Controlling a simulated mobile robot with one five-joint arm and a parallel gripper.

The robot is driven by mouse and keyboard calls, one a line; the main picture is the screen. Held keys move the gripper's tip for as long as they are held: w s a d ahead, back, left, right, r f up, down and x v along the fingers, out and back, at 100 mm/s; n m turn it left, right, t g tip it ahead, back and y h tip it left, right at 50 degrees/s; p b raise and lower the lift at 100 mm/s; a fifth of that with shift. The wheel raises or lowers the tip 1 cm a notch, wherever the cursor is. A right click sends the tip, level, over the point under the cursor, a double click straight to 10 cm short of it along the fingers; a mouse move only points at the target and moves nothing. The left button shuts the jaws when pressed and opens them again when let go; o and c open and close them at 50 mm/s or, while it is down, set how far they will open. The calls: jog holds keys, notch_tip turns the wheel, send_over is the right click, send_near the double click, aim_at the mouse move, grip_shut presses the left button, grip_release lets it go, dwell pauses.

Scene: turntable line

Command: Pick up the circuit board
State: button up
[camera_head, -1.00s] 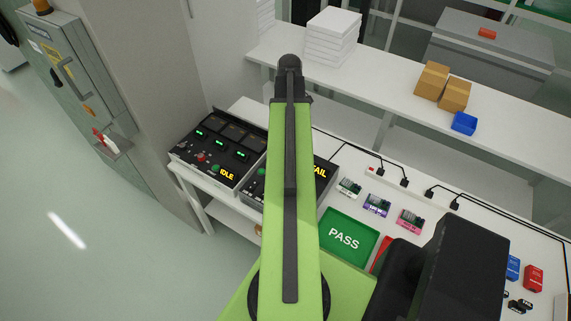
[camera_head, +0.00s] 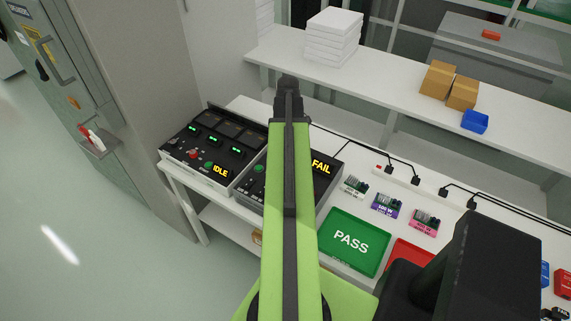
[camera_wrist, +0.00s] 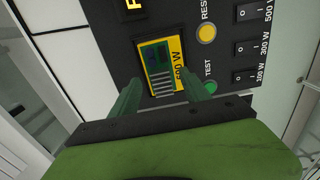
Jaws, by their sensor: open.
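The circuit board (camera_wrist: 158,66), with a yellow label reading a wattage, lies on the dark panel of a test station (camera_wrist: 228,60) in the wrist view. My gripper (camera_wrist: 161,88) is open, with its two green fingers at the lower left and lower right of the board. I cannot tell whether the fingers touch it. In the head view my own arm hides the gripper and this board. The test station (camera_head: 327,186) there shows a yellow FAIL display.
A second tester (camera_head: 205,152) showing IDLE stands to the left. White (camera_head: 354,186), purple (camera_head: 387,205) and pink (camera_head: 425,222) boards lie on the bench to the right. A green PASS tray (camera_head: 345,262) and a red tray (camera_head: 404,258) are in front.

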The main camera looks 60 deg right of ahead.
notch_tip(320, 180, down, 3)
jog(key=shift+r+b, duration=0.15)
jog(key=shift+b, duration=0.5)
jog(key=shift+r, duration=0.15)
grip_shut()
